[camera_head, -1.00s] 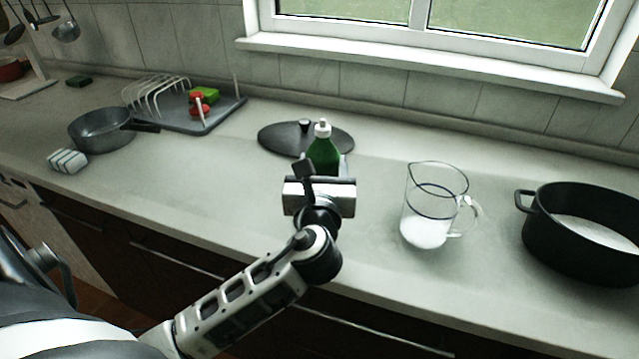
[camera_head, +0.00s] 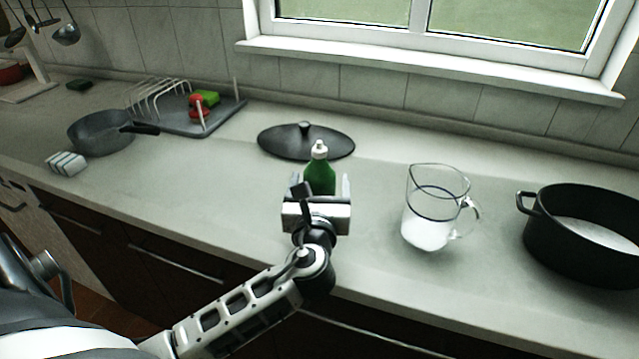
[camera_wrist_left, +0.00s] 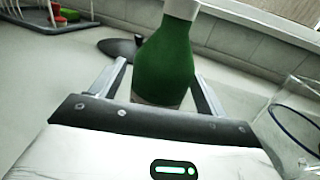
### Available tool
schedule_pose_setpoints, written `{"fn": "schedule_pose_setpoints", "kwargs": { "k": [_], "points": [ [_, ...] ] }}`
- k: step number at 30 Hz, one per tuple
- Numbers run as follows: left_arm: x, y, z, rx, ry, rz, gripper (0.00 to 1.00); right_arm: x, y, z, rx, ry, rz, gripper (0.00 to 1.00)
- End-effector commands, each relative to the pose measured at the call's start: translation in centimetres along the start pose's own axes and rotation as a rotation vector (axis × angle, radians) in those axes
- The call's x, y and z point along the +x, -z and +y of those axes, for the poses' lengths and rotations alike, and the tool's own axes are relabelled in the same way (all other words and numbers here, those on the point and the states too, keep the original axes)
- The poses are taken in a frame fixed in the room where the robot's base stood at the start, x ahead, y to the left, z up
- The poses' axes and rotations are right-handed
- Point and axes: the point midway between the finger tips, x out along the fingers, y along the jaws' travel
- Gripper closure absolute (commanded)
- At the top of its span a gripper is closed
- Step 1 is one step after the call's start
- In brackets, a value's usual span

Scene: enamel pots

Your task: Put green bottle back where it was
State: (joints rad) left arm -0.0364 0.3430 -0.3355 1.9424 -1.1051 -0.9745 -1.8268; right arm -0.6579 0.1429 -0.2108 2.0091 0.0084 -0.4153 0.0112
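The green bottle (camera_head: 319,178) with a white cap stands on the counter in front of a dark round lid. Its lower part is hidden by my left gripper in the head view. My left gripper (camera_head: 320,187) has one finger on each side of the bottle. In the left wrist view the green bottle (camera_wrist_left: 165,65) is between the fingers of my left gripper (camera_wrist_left: 160,82), with a small gap showing on both sides, so the gripper looks open around it. My right gripper is not in view.
The dark lid (camera_head: 290,142) lies behind the bottle. A glass jug (camera_head: 428,235) with white contents stands to the right, then a black pot (camera_head: 560,238). A grey pan (camera_head: 95,138) and dish rack (camera_head: 215,118) are at left.

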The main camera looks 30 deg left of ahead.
Motion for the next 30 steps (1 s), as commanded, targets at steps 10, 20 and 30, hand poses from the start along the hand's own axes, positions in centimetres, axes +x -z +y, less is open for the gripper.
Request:
{"fn": "schedule_pose_setpoints", "kwargs": {
  "k": [10, 20, 30],
  "points": [
    [-1.4, -0.2, -0.1, -0.001, 0.003, 0.002, 0.25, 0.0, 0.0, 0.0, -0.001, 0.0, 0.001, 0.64],
    [-8.3, -0.1, 0.0, -0.001, 0.001, 0.003, 0.25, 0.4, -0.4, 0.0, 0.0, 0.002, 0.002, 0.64],
    [-11.9, -0.3, 0.0, -0.001, 0.0, 0.0, 0.25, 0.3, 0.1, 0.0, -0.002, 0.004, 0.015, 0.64]
  ]
}}
